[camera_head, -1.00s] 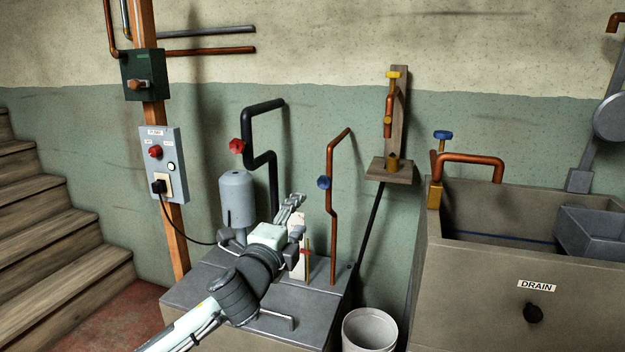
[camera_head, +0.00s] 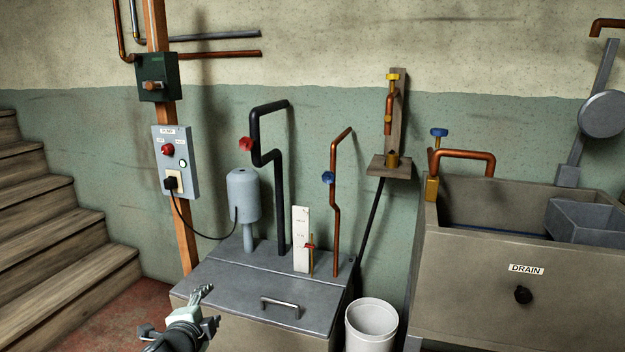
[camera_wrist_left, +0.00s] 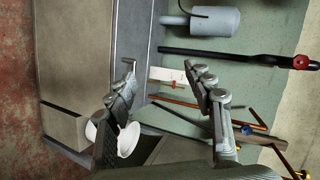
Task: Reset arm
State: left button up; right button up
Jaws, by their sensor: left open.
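My left gripper (camera_head: 202,306) is low in the head view, in front of the left front edge of the grey metal tank. In the left wrist view its two fingers (camera_wrist_left: 165,85) stand apart with nothing between them, so it is open and empty. My right gripper is not in view. The tank's lid (camera_head: 262,291) is closed and carries a metal handle (camera_head: 281,306), which the gripper does not touch. A white gauge plate (camera_head: 301,240) with a small red pointer (camera_head: 310,246) stands at the back of the tank.
Wooden stairs (camera_head: 60,235) rise at the left. A control box (camera_head: 175,162) hangs on the orange post. A white bucket (camera_head: 371,328) stands right of the tank, then a sink (camera_head: 480,280) with a drain label. Pipes (camera_head: 279,200) rise behind the tank.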

pick_arm(q)
jog(key=s+a+f+n+g+y, duration=0.2)
jog(key=s+a+f+n+g, duration=0.2)
jog(key=s+a+f, duration=0.7)
jog(key=s+a+f+n+g+y, duration=0.2)
jog(key=s+a+f+n+g, duration=0.15)
jog(key=s+a+f, duration=0.75)
jog(key=s+a+f+n+g, duration=0.1)
jog(key=s+a+f, duration=0.15)
jog(key=s, duration=0.25)
jog(key=s+a+f+n+g+y, duration=0.1)
jog(key=s+f, duration=0.2)
jog(key=s, duration=0.2)
jog(key=s+a+f+n+g, duration=0.1)
jog(key=s+a+f, duration=0.1)
jog(key=s+f, duration=0.15)
jog(key=s+d+f+n+h, duration=0.1)
jog(key=s+d+f+h, duration=0.1)
jog(key=d, duration=0.9)
jog(key=s+d+f+n+h, duration=0.2)
jog(key=d+f, duration=0.1)
jog(key=d, duration=0.8)
jog(key=shift+d+f+g, duration=0.4)
jog(key=shift+g, duration=0.05)
